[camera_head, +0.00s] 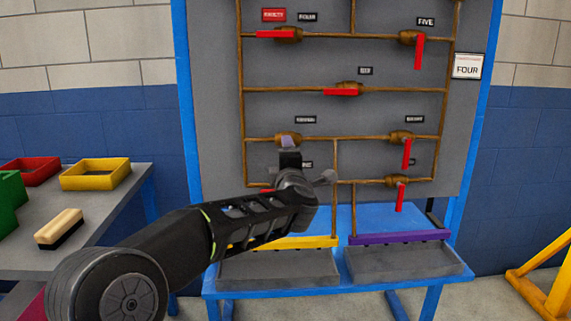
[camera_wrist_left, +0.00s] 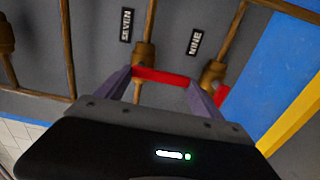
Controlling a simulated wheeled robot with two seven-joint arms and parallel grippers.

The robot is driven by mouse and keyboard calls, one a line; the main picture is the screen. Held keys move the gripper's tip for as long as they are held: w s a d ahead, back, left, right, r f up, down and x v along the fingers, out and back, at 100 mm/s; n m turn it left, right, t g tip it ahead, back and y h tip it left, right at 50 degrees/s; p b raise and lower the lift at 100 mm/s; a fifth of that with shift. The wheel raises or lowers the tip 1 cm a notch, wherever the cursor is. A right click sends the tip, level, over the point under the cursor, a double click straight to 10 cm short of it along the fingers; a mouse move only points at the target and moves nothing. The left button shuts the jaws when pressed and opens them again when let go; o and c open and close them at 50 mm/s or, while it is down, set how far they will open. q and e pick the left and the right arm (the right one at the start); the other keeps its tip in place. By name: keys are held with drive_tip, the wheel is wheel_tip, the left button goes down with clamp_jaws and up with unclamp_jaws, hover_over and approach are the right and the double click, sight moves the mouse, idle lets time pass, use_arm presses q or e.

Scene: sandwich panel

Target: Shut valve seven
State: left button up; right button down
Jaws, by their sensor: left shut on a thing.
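The panel (camera_head: 395,60) carries brown pipes and several valves with red handles. Valve seven (camera_head: 294,135) shows only its brown body in the head view; my left gripper (camera_head: 289,146) covers its handle. In the left wrist view, valve seven's body (camera_wrist_left: 143,54) is beside the SEVEN label (camera_wrist_left: 126,25). Its red handle (camera_wrist_left: 160,76) lies across the pipe, between the fingers of my left gripper (camera_wrist_left: 162,90), which is shut on it. Valve nine (camera_wrist_left: 212,72), beside the NINE label (camera_wrist_left: 194,42), is close to one finger. My right gripper is out of view.
Valve eight (camera_head: 400,136) is to the right on the same pipe, handle hanging down. A blue frame with grey trays (camera_head: 280,265) stands below the panel. At left, a grey table (camera_head: 95,205) holds a yellow tray (camera_head: 95,174), a red tray (camera_head: 35,171) and a brush (camera_head: 60,228).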

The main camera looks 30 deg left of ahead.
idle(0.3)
use_arm(q)
drive_tip(key=o, duration=2.1)
drive_tip(key=v, duration=0.7)
drive_tip(key=shift+s+d, duration=0.3)
